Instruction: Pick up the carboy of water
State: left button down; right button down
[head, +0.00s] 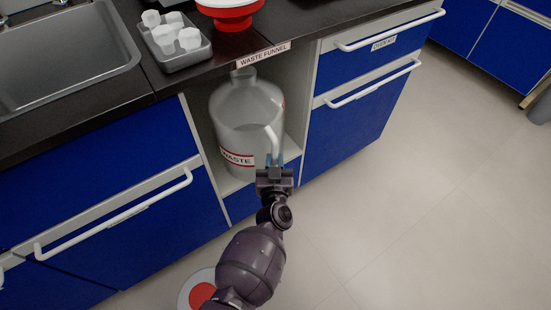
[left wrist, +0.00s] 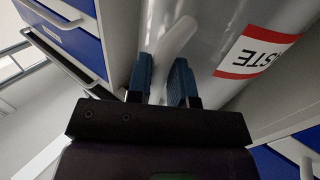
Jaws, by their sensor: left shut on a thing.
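A large translucent carboy (head: 240,110) with a red-and-white WASTE label (head: 236,158) stands upright in an open bay under the counter. Its pale handle (head: 273,140) faces the front right. My left gripper (head: 275,163) is at the lower part of this handle. In the left wrist view, the blue fingers of my left gripper (left wrist: 161,82) are shut on the handle (left wrist: 172,42), with the carboy wall (left wrist: 210,45) close behind. The carboy's contents are hard to make out. My right gripper is not in view.
The dark counter (head: 110,122) overhangs the bay, with a WASTE FUNNEL label (head: 264,54) on its edge. Blue drawers (head: 350,125) flank the bay on the right and a blue cabinet (head: 110,220) on the left. Clear floor (head: 420,200) lies in front and right.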

pick_arm(q)
jog(key=shift+s+d, duration=0.5)
jog(key=shift+s, duration=0.05)
jog(key=c, duration=0.9)
grip_release()
jog(key=shift+w+a, duration=0.1)
jog(key=shift+c, duration=0.2)
